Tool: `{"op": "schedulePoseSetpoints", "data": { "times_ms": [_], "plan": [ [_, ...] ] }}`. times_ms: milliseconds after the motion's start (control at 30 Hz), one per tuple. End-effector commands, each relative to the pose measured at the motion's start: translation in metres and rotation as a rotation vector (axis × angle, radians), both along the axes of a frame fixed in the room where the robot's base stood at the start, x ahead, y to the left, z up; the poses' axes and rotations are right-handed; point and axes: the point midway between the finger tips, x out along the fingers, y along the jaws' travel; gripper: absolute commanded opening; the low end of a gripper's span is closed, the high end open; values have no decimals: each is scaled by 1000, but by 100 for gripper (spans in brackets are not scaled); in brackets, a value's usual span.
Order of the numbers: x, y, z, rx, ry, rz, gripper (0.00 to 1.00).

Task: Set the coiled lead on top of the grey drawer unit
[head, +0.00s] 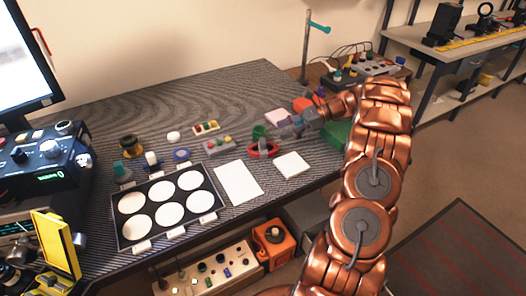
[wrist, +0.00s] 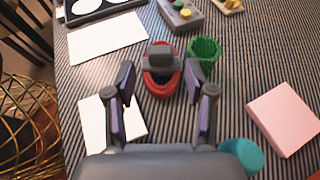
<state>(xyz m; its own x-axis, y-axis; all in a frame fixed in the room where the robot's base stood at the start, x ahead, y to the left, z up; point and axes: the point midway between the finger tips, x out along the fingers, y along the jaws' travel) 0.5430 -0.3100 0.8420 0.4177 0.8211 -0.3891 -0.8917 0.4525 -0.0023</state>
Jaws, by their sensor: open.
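A red ring-shaped item with a grey block on it (head: 263,149) lies on the striped bench top; I take it for the coiled lead, though separate turns do not show. In the wrist view the red ring (wrist: 161,90) sits ahead of and between my fingertips. My gripper (wrist: 160,72) is open and empty, with its fingers either side of the ring in the picture; the height between them is not clear. In the head view my gripper (head: 288,132) is right of the ring. A plain grey box (head: 308,213) under the bench may be the grey drawer unit; its front is partly hidden.
A green mesh cup (wrist: 204,50) stands close beside the ring. White cards (head: 238,183) (head: 292,165), a pink block (wrist: 284,118), a teal cylinder (wrist: 242,156) and a grey button box (wrist: 181,14) are around it. A tray of white discs (head: 166,204) lies left. An orange case (head: 274,243) is below.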

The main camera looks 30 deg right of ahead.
Motion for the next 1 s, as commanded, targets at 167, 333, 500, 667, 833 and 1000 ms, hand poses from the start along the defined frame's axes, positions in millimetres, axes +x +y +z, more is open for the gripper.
{"op": "schedulePoseSetpoints", "data": {
  "times_ms": [167,333,500,667,833,1000],
  "plan": [
    [4,4,-5,11,-1,-8,54],
    [10,16,-12,8,-1,-9,54],
    [13,22,-17,8,-1,-11,54],
    [17,35,-27,10,1,-8,54],
    [25,49,-37,8,1,-7,54],
    [29,56,-41,8,0,-9,54]
  ]
}}
